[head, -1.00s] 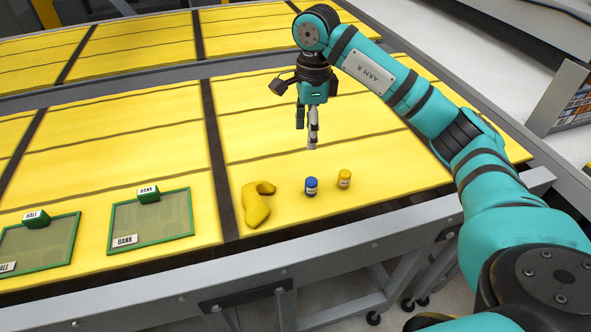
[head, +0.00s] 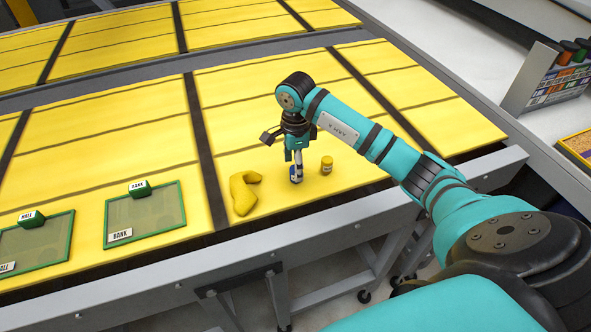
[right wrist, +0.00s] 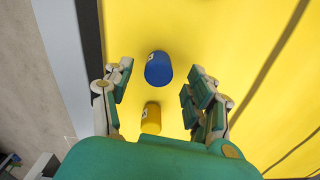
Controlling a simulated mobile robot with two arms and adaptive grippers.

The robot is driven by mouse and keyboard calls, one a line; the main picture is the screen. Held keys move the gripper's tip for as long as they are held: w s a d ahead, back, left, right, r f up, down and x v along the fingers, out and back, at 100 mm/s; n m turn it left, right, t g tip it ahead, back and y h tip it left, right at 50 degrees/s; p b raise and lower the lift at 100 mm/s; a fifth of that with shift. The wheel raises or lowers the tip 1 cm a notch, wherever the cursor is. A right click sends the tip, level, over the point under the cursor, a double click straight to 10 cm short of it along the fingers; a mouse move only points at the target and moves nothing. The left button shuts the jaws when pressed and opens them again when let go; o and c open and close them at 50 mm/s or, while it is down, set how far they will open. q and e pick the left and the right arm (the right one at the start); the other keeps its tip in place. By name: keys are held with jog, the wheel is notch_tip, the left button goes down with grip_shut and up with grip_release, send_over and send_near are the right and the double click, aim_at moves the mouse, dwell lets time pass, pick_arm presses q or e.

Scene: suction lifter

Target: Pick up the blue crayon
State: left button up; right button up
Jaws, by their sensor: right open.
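The blue crayon (head: 293,171) is a short, stubby blue cylinder with a white label, standing on the yellow padded table. In the head view my right gripper (head: 297,167) points down over it and partly hides it. In the right wrist view the blue crayon (right wrist: 158,69) lies between and a little beyond the open fingers of my right gripper (right wrist: 160,82), with a gap on both sides. The gripper holds nothing. My left gripper is out of view.
A similar yellow cylinder (head: 327,165) stands close on the right; it also shows between the fingers in the right wrist view (right wrist: 151,118). A curved yellow object (head: 243,194) lies on the left. Green-framed trays (head: 183,205) with small green blocks lie farther left.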

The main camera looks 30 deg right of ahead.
notch_tip(320, 180, down, 2)
jog(key=shift+a+f+p, duration=0.15)
jog(key=shift+f+p, duration=0.05)
jog(key=shift+p, duration=0.2)
jog(key=shift+s+f, duration=0.1)
jog(key=shift+f, duration=0.25)
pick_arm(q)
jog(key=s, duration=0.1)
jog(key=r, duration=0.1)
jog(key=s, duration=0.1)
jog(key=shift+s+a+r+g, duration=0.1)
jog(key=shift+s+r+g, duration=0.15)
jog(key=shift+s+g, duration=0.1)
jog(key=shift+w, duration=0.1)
pick_arm(e)
jog(key=shift+c, duration=0.2)
jog(key=c, duration=0.7)
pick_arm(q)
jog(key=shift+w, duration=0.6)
pick_arm(e)
grip_shut()
